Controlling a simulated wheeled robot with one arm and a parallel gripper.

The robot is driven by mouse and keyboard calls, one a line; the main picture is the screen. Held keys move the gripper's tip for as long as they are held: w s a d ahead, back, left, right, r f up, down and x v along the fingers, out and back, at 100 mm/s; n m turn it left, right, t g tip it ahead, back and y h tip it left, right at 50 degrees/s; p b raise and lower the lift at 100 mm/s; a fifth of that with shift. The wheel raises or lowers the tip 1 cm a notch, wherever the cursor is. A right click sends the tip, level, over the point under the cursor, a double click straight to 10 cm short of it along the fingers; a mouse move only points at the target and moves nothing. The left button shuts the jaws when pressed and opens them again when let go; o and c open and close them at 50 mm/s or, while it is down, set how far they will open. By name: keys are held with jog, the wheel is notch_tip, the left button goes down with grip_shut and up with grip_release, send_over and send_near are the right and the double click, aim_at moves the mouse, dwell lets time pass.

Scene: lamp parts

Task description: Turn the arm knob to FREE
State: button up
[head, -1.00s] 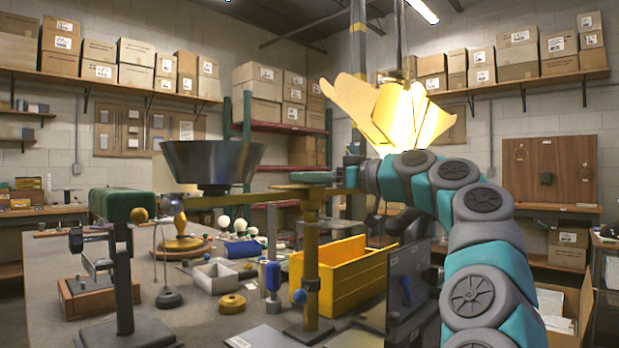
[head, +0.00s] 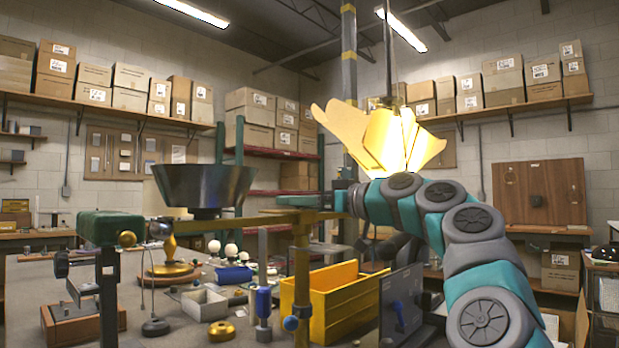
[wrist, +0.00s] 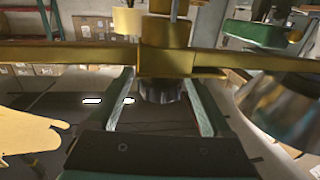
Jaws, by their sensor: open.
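A horizontal brass arm (head: 270,218) runs to the top of a brass post (head: 302,265); it also crosses the wrist view (wrist: 60,52). In the wrist view a dark ridged knob (wrist: 160,91) sits under the brass clamp block at the arm's middle. My gripper (wrist: 160,100) is open, with one green finger on each side of the knob. I cannot tell whether either finger touches it. In the head view my gripper (head: 318,203) is at the post top, and the knob is hidden there. No FREE marking is readable.
A dark conical shade (head: 203,187) and a green block (head: 108,227) are along the arm to the left. A lit yellow petal lamp (head: 385,138) hangs above my arm.

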jog(key=shift+f+m+t+h+b, duration=0.2)
jog(key=shift+m+t+h+b, duration=1)
jog(key=shift+t+h, duration=0.15)
jog(key=shift+r+m+t+h, duration=0.15)
jog(key=shift+m+t+h, duration=0.7)
jog(key=shift+h, duration=0.1)
jog(key=shift+d+r+m+t+h, duration=0.1)
jog(key=shift+m+t+h, duration=0.7)
jog(key=shift+m+h, duration=0.6)
jog(key=shift+w+h, duration=0.1)
jog(key=shift+h, duration=0.3)
jog(key=shift+m+t+h+p, duration=0.45)
jog(key=shift+h+p, duration=0.1)
jog(key=shift+h, duration=0.35)
jog(key=shift+m+h, duration=0.5)
jog(key=shift+h, duration=0.2)
